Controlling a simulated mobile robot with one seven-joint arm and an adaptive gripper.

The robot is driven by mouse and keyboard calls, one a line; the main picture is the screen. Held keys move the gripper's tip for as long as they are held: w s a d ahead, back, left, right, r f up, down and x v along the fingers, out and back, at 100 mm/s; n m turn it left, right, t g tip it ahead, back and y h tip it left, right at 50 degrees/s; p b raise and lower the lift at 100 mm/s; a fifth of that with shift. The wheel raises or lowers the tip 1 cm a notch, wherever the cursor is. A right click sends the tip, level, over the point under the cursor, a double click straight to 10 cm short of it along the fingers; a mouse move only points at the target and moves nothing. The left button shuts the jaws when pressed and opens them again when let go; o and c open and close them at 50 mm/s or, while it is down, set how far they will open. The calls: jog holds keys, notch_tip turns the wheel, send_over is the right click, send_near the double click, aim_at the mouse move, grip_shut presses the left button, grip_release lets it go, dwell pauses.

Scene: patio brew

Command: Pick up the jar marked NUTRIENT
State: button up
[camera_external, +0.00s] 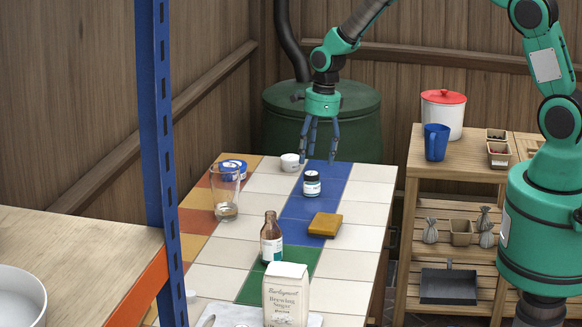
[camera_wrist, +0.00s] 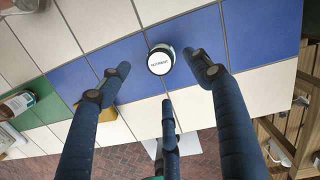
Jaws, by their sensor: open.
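I see no contact with the jar.
A white cup (camera_external: 290,162), blue tin (camera_external: 235,164) and glass (camera_external: 226,195) stand nearby. A mustard-coloured block (camera_external: 325,224), brown bottle (camera_external: 271,240) and sugar bag (camera_external: 286,295) are nearer the camera. A blue post (camera_external: 158,150) stands left. The wooden shelf (camera_external: 455,165) is right.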

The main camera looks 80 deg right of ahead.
aim_at(312, 173)
jog(key=shift+w+a+f, duration=0.1)
jog(key=shift+w+f, duration=0.05)
jog(key=shift+f, duration=1.4)
jog(key=shift+w+f+b, duration=0.2)
jog(key=shift+f+b, duration=0.3)
jog(key=shift+f, duration=0.8)
jog(key=shift+w+f+b, duration=0.15)
jog(key=shift+f+b, duration=0.3)
jog(key=shift+f, duration=0.8)
jog(key=c, duration=1.3)
